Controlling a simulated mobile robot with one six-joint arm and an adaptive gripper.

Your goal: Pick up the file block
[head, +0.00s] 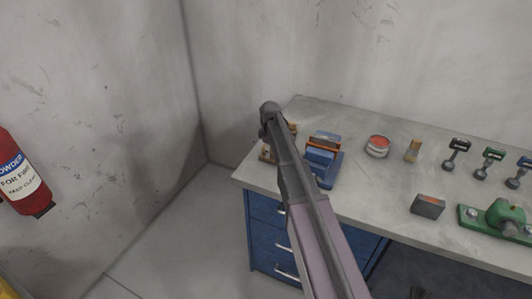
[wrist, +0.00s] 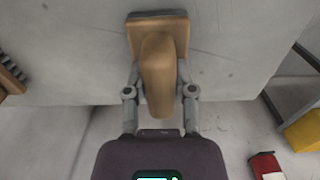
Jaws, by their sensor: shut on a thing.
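The file block (wrist: 158,75) is a tan wooden block with a rounded upright handle and a dark strip along its far edge. In the wrist view it is at the top centre, with its base over the bench top near the edge. My gripper (wrist: 160,84) is shut on the handle, one finger on each side. In the head view, small tan parts of the file block (head: 265,153) show beside my arm at the bench's left end. My arm hides most of the block and the gripper's fingers there. I cannot tell whether the block touches the bench.
A blue and orange fixture (head: 322,155) stands just right of my arm on the bench (head: 350,118). A round tin (head: 377,146), a brush (head: 413,150), a grey block (head: 428,206) and a green device (head: 505,217) lie further right. A red extinguisher (head: 20,180) is at left.

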